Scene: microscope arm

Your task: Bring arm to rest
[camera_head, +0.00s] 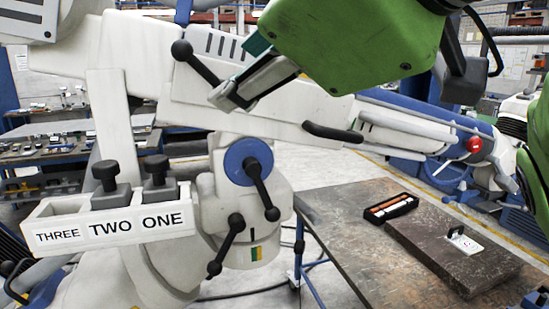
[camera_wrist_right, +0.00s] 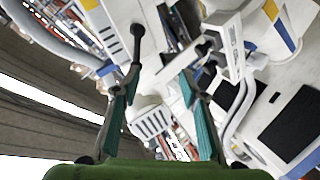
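The white microscope arm (camera_head: 130,50) spans the upper left and middle of the head view, on a stand with a blue round joint (camera_head: 248,160). A black-knobbed lever (camera_head: 195,62) sticks up from the arm; more black levers hang at the joint. My green right gripper (camera_head: 240,88) comes in from the upper right, its fingertip close to this lever's lower end. In the right wrist view the teal fingers of the gripper (camera_wrist_right: 160,80) are apart, with a black-knobbed lever (camera_wrist_right: 138,35) by the left finger; contact cannot be told.
A white holder labelled THREE, TWO, ONE (camera_head: 110,222) carries black-knobbed pieces at the lower left. A brown table (camera_head: 345,240) at the right bears a black tray (camera_head: 391,207) and a dark slab (camera_head: 450,255). Workbenches stand behind. A black handle (camera_head: 332,132) juts beneath my gripper.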

